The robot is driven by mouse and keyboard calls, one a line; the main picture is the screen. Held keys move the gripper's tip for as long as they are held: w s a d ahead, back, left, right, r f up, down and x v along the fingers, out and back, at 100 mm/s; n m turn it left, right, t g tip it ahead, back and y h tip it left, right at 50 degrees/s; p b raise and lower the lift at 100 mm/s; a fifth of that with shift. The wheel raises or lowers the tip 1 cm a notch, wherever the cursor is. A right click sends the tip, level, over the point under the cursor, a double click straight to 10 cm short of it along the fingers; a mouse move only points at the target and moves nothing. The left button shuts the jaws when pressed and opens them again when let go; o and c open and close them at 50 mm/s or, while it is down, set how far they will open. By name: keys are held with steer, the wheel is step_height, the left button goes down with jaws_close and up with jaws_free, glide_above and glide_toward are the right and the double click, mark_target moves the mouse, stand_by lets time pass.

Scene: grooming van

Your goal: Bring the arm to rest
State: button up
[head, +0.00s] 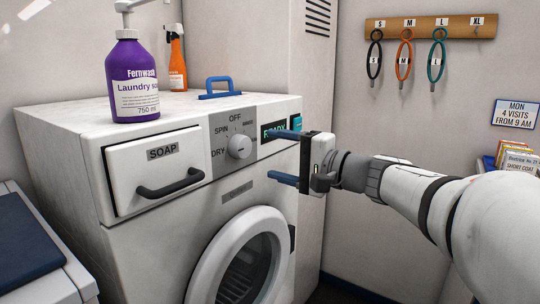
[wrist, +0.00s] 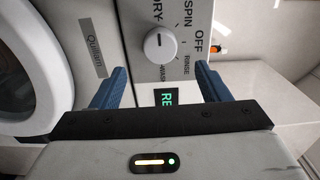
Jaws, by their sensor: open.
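My gripper (head: 283,157) is in front of the washing machine's (head: 141,228) upper right front, beside the lit display (head: 273,130). Its two blue fingers are spread apart with nothing between them. In the wrist view my gripper (wrist: 158,82) frames part of the green-lit display (wrist: 166,98), with the white dial (wrist: 160,44) just beyond the fingers. I cannot tell whether a fingertip touches the panel. My arm reaches in from the right of the head view.
The soap drawer (head: 155,170) looks shut. A purple laundry soap bottle (head: 131,75), an orange spray bottle (head: 177,60) and a blue handle (head: 220,88) are on top. Several loops hang from a wooden rack (head: 425,27).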

steer(key=s+f+n+g+h+p, duration=0.25)
steer(key=s+g+h+p, duration=0.35)
steer(key=s+p, duration=0.7)
steer(key=s+d+r+n+g+h+p, duration=0.2)
steer(key=s+d+n+h+p, duration=0.3)
steer(key=p, duration=1.2)
steer(key=s+d+r+h, duration=0.1)
steer(key=s+d+h, duration=0.2)
steer(key=d, duration=0.2)
steer(key=shift+d+r, duration=0.15)
steer(key=shift+r, duration=0.1)
steer(key=shift+c, duration=0.6)
